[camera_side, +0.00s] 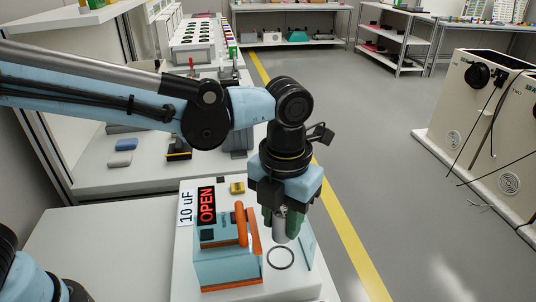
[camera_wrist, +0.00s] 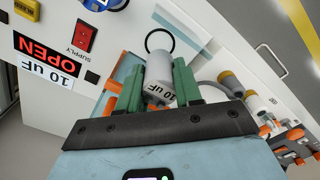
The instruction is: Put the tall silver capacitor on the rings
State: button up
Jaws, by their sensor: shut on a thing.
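My gripper (camera_side: 283,229) has green fingers and is shut on the tall silver capacitor (camera_side: 281,236). The ring (camera_wrist: 160,32) also shows past the capacitor's end in the wrist view. Only one ring is clearly visible.
A teal unit with an orange handle (camera_side: 242,222) stands close left of my gripper. A red "OPEN" sign (camera_side: 207,205) and a "10 uF" label (camera_side: 186,208) lie beside it. A red supply switch (camera_wrist: 84,38) and parts with orange ends (camera_wrist: 232,82) show in the wrist view.

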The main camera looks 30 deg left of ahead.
aim_at(283, 207)
notch_tip(283, 207, up, 4)
jog(key=shift+w+f, duration=0.1)
jog(key=shift+f, duration=0.15)
jog(key=w+a+n, duration=0.4)
jog(key=w+a, duration=0.5)
jog(key=w, duration=0.3)
jog(key=shift+n, duration=0.3)
jog(key=shift+w+a+f, duration=0.1)
jog(key=shift+w+f, duration=0.05)
jog(key=shift+f, duration=1.4)
jog(key=shift+w+a+f, duration=0.1)
jog(key=shift+w+f, duration=0.05)
jog(key=shift+f, duration=1.4)
jog(key=shift+w+a+f, duration=0.1)
jog(key=shift+w+f, duration=0.05)
jog(key=shift+f, duration=1.4)
jog(key=shift+f, duration=0.2)
jog(key=o, duration=1)
jog(key=shift+o, duration=0.2)
jog(key=shift+r, duration=0.2)
